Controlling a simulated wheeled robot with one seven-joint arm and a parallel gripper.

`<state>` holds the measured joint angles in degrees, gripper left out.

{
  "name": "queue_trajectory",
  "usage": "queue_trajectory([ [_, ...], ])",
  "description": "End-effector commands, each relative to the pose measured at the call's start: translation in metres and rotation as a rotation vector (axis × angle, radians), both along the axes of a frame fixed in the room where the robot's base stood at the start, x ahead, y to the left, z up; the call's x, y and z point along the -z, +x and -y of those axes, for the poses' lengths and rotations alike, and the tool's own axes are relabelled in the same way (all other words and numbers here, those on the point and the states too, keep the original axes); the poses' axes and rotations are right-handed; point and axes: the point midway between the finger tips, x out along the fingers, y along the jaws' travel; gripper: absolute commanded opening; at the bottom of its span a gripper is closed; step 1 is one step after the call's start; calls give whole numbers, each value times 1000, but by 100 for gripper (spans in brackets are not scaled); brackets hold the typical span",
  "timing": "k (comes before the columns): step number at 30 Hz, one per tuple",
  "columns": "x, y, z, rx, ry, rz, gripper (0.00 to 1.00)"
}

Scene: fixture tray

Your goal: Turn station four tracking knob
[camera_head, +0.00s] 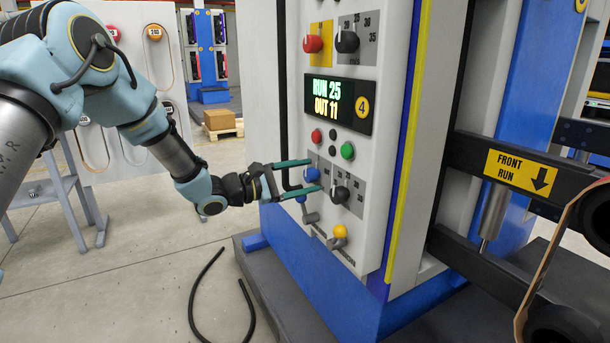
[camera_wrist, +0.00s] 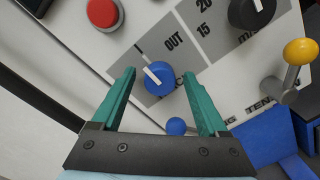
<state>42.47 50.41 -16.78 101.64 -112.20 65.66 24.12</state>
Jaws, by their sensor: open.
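The blue knob (camera_head: 312,174) sits on the light-grey control panel (camera_head: 375,60) of station 4, on a grey scale patch. In the wrist view the blue knob (camera_wrist: 160,77) has a white pointer line tilted to the upper left; "OUT" is printed at its upper right, and the label below is partly hidden. My gripper (camera_head: 308,175) is open, with one green finger above the knob and one below. In the wrist view my gripper's fingers (camera_wrist: 158,73) flank the knob with a visible gap on both sides. Whether the tips touch the panel I cannot tell.
A display (camera_head: 338,103) reads RUN 25, OUT 11. A black knob (camera_head: 340,194) is right of the blue one. A blue-ended lever (camera_head: 309,214) and a yellow-ended lever (camera_head: 340,232) stick out below. Red (camera_head: 316,135) and green (camera_head: 347,150) buttons are above.

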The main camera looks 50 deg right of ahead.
Motion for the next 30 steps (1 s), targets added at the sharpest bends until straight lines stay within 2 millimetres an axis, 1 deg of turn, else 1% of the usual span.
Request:
queue_trajectory([
  [8,0,-1,2,0,0,0,77],
  [9,0,-1,2,0,0,0,74],
  [27,0,-1,2,1,1,0,7],
  [29,0,-1,2,1,1,0,0],
  [30,0,-1,2,1,1,0,0],
])
